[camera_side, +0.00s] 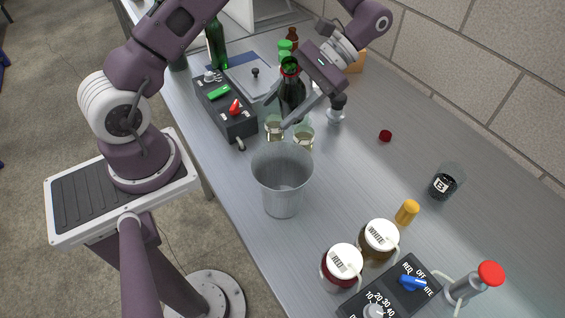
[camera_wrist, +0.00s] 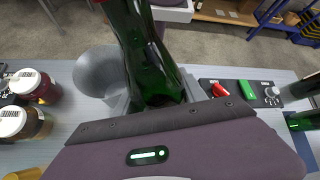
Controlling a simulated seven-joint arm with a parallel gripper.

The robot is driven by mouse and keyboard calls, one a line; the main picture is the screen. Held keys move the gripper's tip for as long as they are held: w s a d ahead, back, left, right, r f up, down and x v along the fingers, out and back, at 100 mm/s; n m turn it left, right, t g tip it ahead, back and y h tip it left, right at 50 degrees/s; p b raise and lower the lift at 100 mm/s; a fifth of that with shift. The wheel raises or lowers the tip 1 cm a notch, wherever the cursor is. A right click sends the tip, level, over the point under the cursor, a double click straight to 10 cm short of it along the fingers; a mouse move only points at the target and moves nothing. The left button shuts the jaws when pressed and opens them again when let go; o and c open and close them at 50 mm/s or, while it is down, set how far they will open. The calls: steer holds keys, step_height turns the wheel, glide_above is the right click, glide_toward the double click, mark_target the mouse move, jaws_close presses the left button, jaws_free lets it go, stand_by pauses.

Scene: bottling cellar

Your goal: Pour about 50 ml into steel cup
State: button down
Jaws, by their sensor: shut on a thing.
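The steel cup (camera_side: 282,190) is a wide grey vessel near the front edge of the bench. It also shows in the wrist view (camera_wrist: 92,75), to the left of the bottle. My gripper (camera_side: 279,111) is shut on a dark green bottle (camera_side: 291,92) with a red ring at its neck. The bottle looks about upright in the side view, behind the cup and apart from it. In the wrist view the bottle (camera_wrist: 150,50) shows dark liquid low inside. The inside bottom of the cup is hidden.
Two small glasses (camera_side: 303,137) stand close below the bottle, beside the cup. A black control box (camera_side: 225,106) is to the left. Red and white jars (camera_side: 343,265) and a second control box (camera_side: 395,290) are at the front right. The bench's right middle is mostly clear.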

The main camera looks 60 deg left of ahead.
mark_target(285, 105)
steer(key=shift+t+y, duration=0.3)
step_height(285, 105, down, 2)
steer(key=shift+w+n+t+y, duration=0.1)
steer(key=shift+n+t+y, duration=0.3)
steer(key=shift+n+t, duration=0.1)
steer(key=shift+w+a+r+n+t+y, duration=0.4)
steer(key=shift+a+r+t+y, duration=0.1)
steer(key=shift+y, duration=0.1)
steer(key=shift+w+a+f+t+y+p, duration=0.2)
steer(key=shift+a+f+t+y+p, duration=0.1)
steer(key=shift+f+t+y, duration=0.15)
steer(key=f, duration=0.2)
steer(key=a+n+t+y, duration=0.1)
steer(key=shift+w+f, duration=0.4)
steer(key=shift+w, duration=0.15)
steer(key=shift+w+a+r+n+t+y+p, duration=0.15)
steer(key=shift+a+r+n+t+y+p, duration=0.15)
steer(key=shift+r+n+t+y+p, duration=0.35)
steer(key=shift+s+d+f+t+y, duration=0.3)
steer(key=shift+s+d+f+y, duration=0.1)
steer(key=shift+f+y, duration=0.1)
steer(key=shift+w+r+n+y, duration=0.1)
steer(key=shift+n+y, duration=0.2)
steer(key=shift+n, duration=0.05)
